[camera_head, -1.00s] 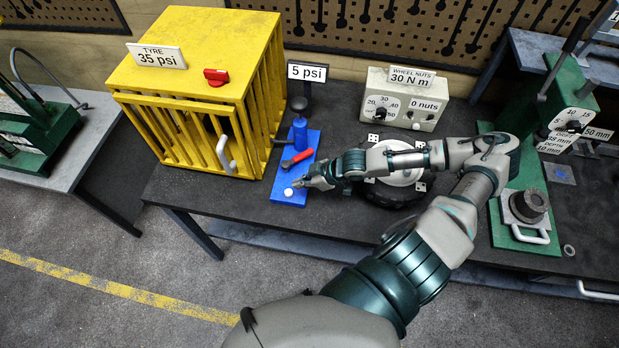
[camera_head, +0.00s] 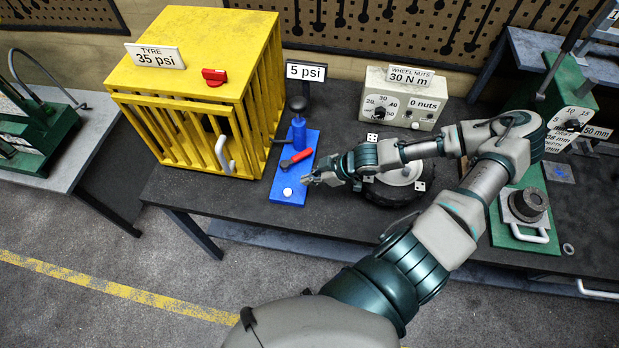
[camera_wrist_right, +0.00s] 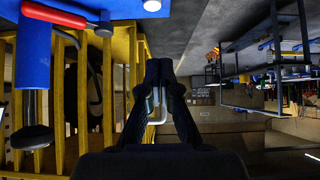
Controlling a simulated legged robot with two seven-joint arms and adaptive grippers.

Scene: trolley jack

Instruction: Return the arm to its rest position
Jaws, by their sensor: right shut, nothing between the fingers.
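My right arm reaches in from the bottom of the head view and bends back left over the bench. Its gripper (camera_head: 309,180) is at the right edge of the blue base plate (camera_head: 283,197), beside a small white round button (camera_head: 288,192). In the right wrist view the gripper (camera_wrist_right: 159,68) has its fingers together, with nothing between them. The blue plate carries a blue cylinder (camera_head: 299,130) with a black knob and a red lever (camera_head: 297,158). My left gripper is not in view.
A yellow cage (camera_head: 190,75) with a white handle stands left of the plate. A wheel (camera_head: 397,190) lies under my forearm. A grey wheel-nut box (camera_head: 402,100) stands behind it. A green press (camera_head: 525,205) is at the right. The floor in front is clear.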

